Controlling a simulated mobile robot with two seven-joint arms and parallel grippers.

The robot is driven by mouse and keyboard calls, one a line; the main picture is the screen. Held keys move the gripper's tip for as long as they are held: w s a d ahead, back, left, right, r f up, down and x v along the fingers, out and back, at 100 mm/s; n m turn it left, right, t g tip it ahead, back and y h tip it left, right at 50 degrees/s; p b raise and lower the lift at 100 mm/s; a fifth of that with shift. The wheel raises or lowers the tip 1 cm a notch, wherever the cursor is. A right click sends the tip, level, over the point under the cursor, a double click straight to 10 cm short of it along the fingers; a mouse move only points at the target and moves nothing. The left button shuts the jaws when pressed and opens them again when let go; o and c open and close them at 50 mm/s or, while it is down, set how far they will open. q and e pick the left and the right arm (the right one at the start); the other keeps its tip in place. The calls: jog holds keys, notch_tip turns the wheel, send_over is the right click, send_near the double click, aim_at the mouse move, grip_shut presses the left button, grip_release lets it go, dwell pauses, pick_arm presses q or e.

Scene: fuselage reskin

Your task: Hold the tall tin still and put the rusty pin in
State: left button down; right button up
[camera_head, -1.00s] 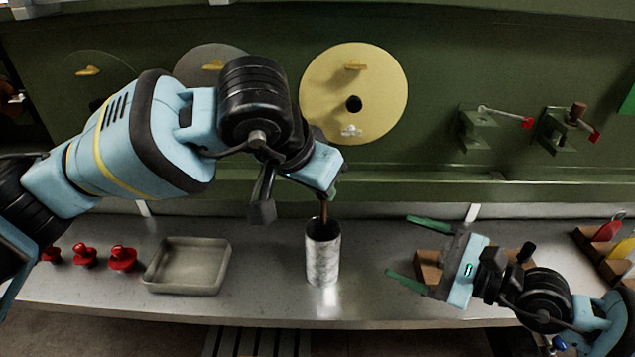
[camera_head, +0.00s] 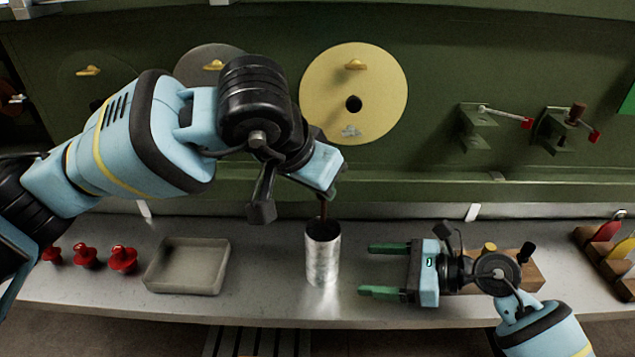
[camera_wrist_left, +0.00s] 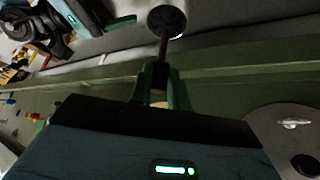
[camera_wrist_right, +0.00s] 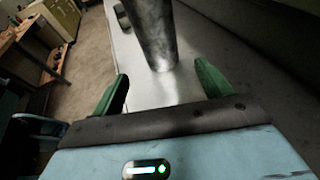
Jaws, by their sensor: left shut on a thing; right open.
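The tall tin (camera_head: 322,258) is a shiny metal cylinder standing upright on the bench. My left gripper (camera_head: 327,192) is shut on the rusty pin (camera_head: 323,211), a thin brown rod that hangs down over the tin's mouth. In the left wrist view the pin (camera_wrist_left: 163,48) reaches from the green fingers to the tin's round opening (camera_wrist_left: 167,20); I cannot tell how deep its tip is. My right gripper (camera_head: 382,270) is open to the right of the tin, fingers pointing at it, apart from it. In the right wrist view the tin (camera_wrist_right: 152,35) stands ahead, between the green fingertips.
A shallow grey tray (camera_head: 150,277) and several red knobbed pieces (camera_head: 123,260) lie on the left of the bench. A wooden block (camera_head: 530,270) is behind my right wrist. Clamps (camera_head: 480,128) and a cream disc (camera_head: 380,90) are on the green wall.

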aim_at(328, 265)
jog(key=shift+x, duration=5)
jog(key=shift+c, duration=0.5)
jog(key=c, duration=0.7)
jog(key=shift+o, duration=0.2)
